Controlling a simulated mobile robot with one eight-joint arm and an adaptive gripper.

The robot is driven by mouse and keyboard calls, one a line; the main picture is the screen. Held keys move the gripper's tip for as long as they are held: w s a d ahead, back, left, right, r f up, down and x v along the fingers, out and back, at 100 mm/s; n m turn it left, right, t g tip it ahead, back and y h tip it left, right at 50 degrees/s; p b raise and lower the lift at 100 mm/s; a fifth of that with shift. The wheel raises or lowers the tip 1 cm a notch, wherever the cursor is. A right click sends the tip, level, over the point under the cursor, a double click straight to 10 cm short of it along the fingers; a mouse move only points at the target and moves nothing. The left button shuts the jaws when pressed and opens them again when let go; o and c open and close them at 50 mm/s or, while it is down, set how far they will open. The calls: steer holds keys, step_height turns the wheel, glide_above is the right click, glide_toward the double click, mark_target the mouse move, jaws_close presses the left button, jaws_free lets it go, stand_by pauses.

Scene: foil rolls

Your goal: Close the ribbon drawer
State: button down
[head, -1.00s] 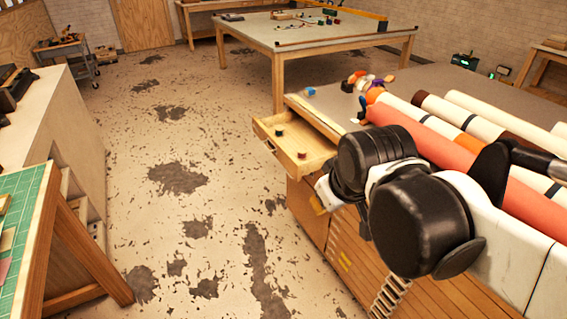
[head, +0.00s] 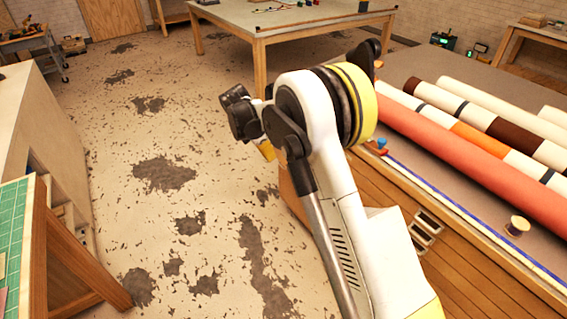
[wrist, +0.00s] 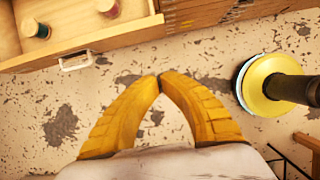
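The ribbon drawer (wrist: 95,40) shows at the top left of the wrist view, a light wooden box standing open. Two spools lie inside it: one with a green side (wrist: 36,28) and one with a red end (wrist: 108,8). A pale handle (wrist: 75,62) sticks out from its front. My gripper (wrist: 159,78) has yellow fingers with the tips together and nothing between them. The tips are to the right of the handle and apart from the drawer. In the head view my arm hides the drawer, and only a little yellow of my gripper (head: 266,150) shows.
The wooden cabinet (head: 460,235) carries long fabric rolls (head: 470,150), a small spool (head: 517,226) and a blue-edged strip. A large table (head: 290,22) stands behind. A green cutting mat bench (head: 15,225) is at the left. The floor between is open.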

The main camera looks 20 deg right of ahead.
mark_target(288, 167)
steer(key=shift+w+d+f+b, duration=0.45)
steer(key=shift+d+f+b, duration=0.35)
steer(key=shift+d+f, duration=0.65)
steer(key=shift+w+d+f+b, duration=0.4)
steer(key=shift+d+f+b, duration=0.55)
steer(key=shift+f, duration=0.85)
steer(key=shift+w+d+f+b, duration=0.45)
steer(key=shift+d+f+b, duration=0.25)
steer(key=shift+d+f, duration=0.75)
steer(key=shift+a+f, duration=0.2)
steer(key=w+d, duration=0.2)
steer(key=d, duration=0.4)
steer(key=w+d+p, duration=0.1)
steer(key=w+d, duration=0.1)
steer(key=d, duration=0.5)
steer(key=w+d, duration=0.2)
steer(key=d, duration=0.5)
steer(key=shift+w+d, duration=0.1)
steer(key=shift+w, duration=0.2)
